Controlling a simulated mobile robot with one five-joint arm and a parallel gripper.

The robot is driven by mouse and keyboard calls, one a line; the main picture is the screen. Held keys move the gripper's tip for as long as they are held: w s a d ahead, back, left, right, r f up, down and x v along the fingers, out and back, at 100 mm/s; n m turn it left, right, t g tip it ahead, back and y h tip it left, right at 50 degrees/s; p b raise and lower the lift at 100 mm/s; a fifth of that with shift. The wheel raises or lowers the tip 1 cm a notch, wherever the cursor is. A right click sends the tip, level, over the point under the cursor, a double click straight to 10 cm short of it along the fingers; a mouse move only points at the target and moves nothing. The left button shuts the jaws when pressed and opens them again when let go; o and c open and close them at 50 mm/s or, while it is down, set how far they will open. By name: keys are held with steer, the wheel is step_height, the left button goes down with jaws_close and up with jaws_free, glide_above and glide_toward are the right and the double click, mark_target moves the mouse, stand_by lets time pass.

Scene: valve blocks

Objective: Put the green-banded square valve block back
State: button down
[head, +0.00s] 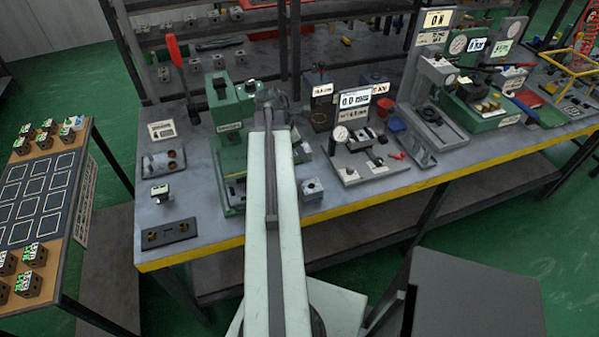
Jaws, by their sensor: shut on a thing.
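My arm reaches from the bottom middle to the bench. My gripper (270,97) is at its far end, by the green press; its fingertips are mostly hidden. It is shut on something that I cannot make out. Small square blocks with green-and-white tops stand on a wooden-edged board at the left: several at the back (45,132) and several at the front (28,284). One block there (75,122) has a bluish top. A single block (160,192) stands on the bench at left, and a blue-topped one (312,188) just right of my arm. I cannot tell their bands.
The board (68,140) has dark panels with empty white square outlines. The bench (205,249) has a yellow front edge. On it are the green press (228,135), a dark plate with two holes (170,233), a gauge stand (362,160) and another green machine (480,108). Shelves stand behind.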

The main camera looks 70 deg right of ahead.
step_height(320, 180, down, 7)
steer(key=b, duration=0.5)
steer(key=shift+f+b, duration=0.15)
steer(key=shift+b, duration=0.2)
steer(key=shift+r, duration=0.2)
steer(key=shift+f, duration=0.15)
steer(key=c, duration=0.6)
jaws_free()
steer(key=shift+r+p, duration=0.55)
steer(key=shift+p, duration=0.05)
steer(key=p+v, duration=1)
steer(key=v, duration=0.1)
steer(key=shift+w+a, duration=0.15)
steer(key=shift+w, duration=0.05)
